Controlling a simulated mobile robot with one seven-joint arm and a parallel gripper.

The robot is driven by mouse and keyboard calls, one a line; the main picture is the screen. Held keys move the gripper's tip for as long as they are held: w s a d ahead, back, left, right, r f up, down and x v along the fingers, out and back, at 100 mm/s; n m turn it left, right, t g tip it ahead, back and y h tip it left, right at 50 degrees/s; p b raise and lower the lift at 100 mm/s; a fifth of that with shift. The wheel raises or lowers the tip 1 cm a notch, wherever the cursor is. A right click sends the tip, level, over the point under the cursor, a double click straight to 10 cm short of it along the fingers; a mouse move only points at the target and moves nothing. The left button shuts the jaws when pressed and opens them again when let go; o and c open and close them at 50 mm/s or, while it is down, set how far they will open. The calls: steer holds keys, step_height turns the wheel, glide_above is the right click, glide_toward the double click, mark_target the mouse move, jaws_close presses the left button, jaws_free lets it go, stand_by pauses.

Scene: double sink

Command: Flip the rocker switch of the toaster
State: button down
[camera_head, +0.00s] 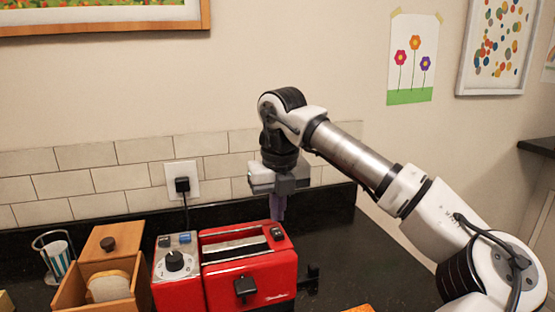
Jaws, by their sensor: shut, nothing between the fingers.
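The red toaster (281,266) stands on the dark counter, with a slot on top and a black lever (245,287) on its front. A small dark piece (277,233) on its top right looks like the rocker switch; its position cannot be made out. A red section with a dial (175,261) and two small buttons adjoins on the left. My gripper (278,214) points down, shut and empty, its fingertips close above or behind the toaster's back right corner near that dark piece. I cannot tell whether they touch it.
A wooden box (70,290) with bread (110,286) stands left of the toaster. Behind it is a wall outlet (182,181) with a plugged cord. A striped cup (59,260) in a wire holder is at far left. The counter right of the toaster (365,262) is mostly clear.

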mark_target(276, 230)
step_height(276, 230, up, 11)
steer(key=w+b, duration=0.1)
steer(key=shift+w+a+r, duration=0.15)
steer(key=shift+a, duration=0.05)
